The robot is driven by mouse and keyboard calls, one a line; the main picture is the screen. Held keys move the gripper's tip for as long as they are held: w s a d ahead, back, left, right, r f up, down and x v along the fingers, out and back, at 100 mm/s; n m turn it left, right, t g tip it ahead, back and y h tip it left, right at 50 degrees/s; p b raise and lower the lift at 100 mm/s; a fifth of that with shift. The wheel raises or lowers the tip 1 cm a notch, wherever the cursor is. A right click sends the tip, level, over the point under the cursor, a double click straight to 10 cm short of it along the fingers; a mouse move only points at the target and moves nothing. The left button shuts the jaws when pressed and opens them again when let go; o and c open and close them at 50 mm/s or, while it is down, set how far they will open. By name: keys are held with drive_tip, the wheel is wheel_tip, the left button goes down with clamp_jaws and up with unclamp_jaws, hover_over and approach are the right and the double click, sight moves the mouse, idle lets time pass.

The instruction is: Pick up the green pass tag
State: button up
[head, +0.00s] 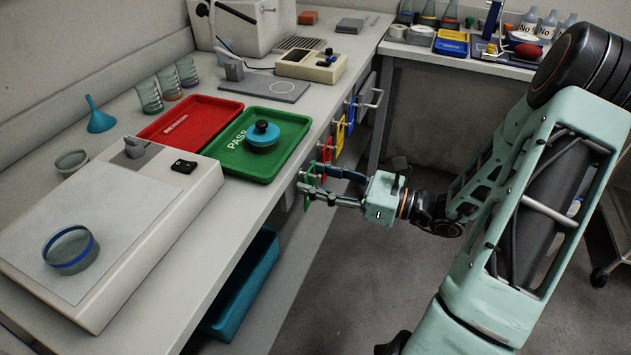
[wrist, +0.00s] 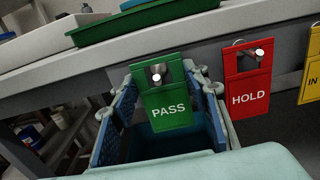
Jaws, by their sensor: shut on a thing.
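The green pass tag (wrist: 168,105) has white PASS lettering and a hole near its top. In the wrist view a peg end shows in that hole, so the tag still appears to be on its peg at the bench's front edge. My gripper (wrist: 160,92) has one blue-grey finger on each side of the tag and is shut on it. In the head view my gripper (head: 305,181) is at the bench front, with the green tag (head: 309,174) between its fingers, partly hidden by them.
The red HOLD tag (wrist: 248,90) hangs just right of the green tag, with a yellow tag (wrist: 312,75) beyond it. The green PASS tray (head: 236,163) and red tray (head: 170,122) lie on the bench above. A teal bin (head: 240,290) is below the bench. Floor is clear in front.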

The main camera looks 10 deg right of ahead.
drive_tip(key=shift+s+d+r, duration=0.15)
drive_tip(key=shift+d+r, duration=0.1)
drive_tip(key=shift+r, duration=0.15)
drive_tip(key=p+v, duration=0.3)
drive_tip(key=v, duration=1.4)
drive_tip(key=shift+s+d, duration=0.15)
drive_tip(key=shift+s, duration=0.05)
